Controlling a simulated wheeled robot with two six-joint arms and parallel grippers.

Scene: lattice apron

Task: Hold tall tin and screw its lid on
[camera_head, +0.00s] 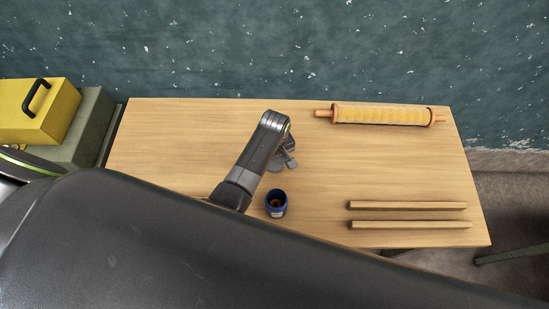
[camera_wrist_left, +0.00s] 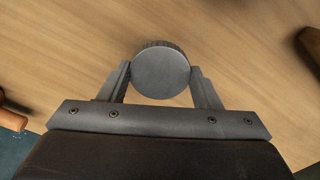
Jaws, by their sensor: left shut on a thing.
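The tin (camera_head: 276,204) is dark blue with a pale label. It stands upright near the front edge of the table, its top open and brownish inside. My left gripper (camera_head: 284,162) is behind the tin, apart from it. It is shut on a round grey lid (camera_wrist_left: 160,74), which sits between both fingers in the left wrist view. The lid shows partly beside the gripper in the head view (camera_head: 273,168). I cannot tell whether the lid touches the table. My right gripper is not in view.
A rolling-pin-like roller (camera_head: 382,115) lies at the back right of the wooden table (camera_head: 170,140). Two wooden strips (camera_head: 408,205) (camera_head: 410,225) lie at the front right. A yellow case (camera_head: 38,110) stands off the table's left side. The table's left part is clear.

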